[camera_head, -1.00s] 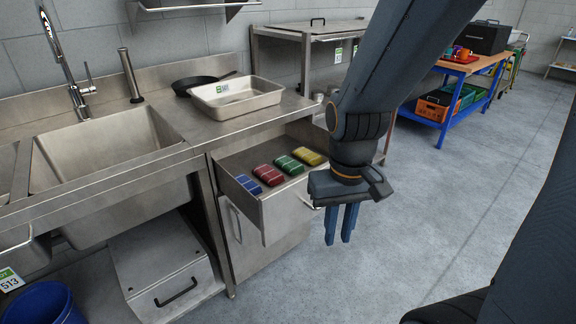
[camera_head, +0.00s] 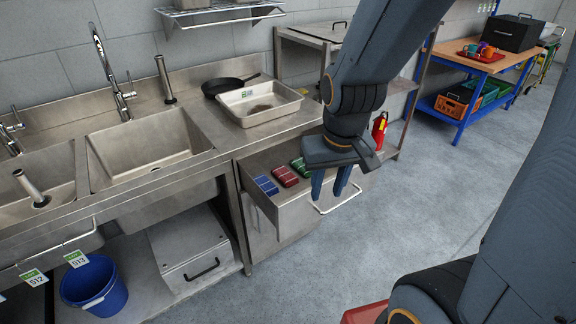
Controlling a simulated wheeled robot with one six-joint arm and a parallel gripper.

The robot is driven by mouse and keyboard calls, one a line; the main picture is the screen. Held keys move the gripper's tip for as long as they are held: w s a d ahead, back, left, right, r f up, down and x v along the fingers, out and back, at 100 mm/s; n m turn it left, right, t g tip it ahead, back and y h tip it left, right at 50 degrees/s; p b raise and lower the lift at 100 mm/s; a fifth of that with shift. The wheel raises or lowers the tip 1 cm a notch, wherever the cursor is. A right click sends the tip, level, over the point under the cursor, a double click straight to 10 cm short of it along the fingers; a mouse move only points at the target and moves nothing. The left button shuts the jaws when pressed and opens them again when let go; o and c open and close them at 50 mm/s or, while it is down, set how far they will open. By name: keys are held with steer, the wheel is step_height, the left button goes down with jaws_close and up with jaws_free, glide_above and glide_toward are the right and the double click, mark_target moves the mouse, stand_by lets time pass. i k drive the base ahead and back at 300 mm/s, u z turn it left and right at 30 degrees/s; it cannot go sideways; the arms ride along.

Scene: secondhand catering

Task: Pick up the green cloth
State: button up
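The green cloth (camera_head: 299,167) lies folded in the open drawer (camera_head: 291,216) under the steel counter. It is to the right of a red cloth (camera_head: 285,176) and a blue cloth (camera_head: 266,185). My gripper (camera_head: 330,190) points down in front of the drawer's right part, just right of the green cloth in the picture. Its two fingers are apart with nothing seen between them. My gripper and arm hide the drawer's right end, where no yellow cloth shows now.
A steel tray (camera_head: 258,117) and a black pan (camera_head: 225,86) stand on the counter above the drawer. A double sink (camera_head: 150,150) is to the left, with a blue bucket (camera_head: 93,285) below. A red extinguisher (camera_head: 380,130) stands behind my gripper.

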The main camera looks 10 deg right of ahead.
mark_target(297, 163)
steer(key=u, duration=0.45)
steer(key=i, duration=0.8)
steer(key=z, duration=0.4)
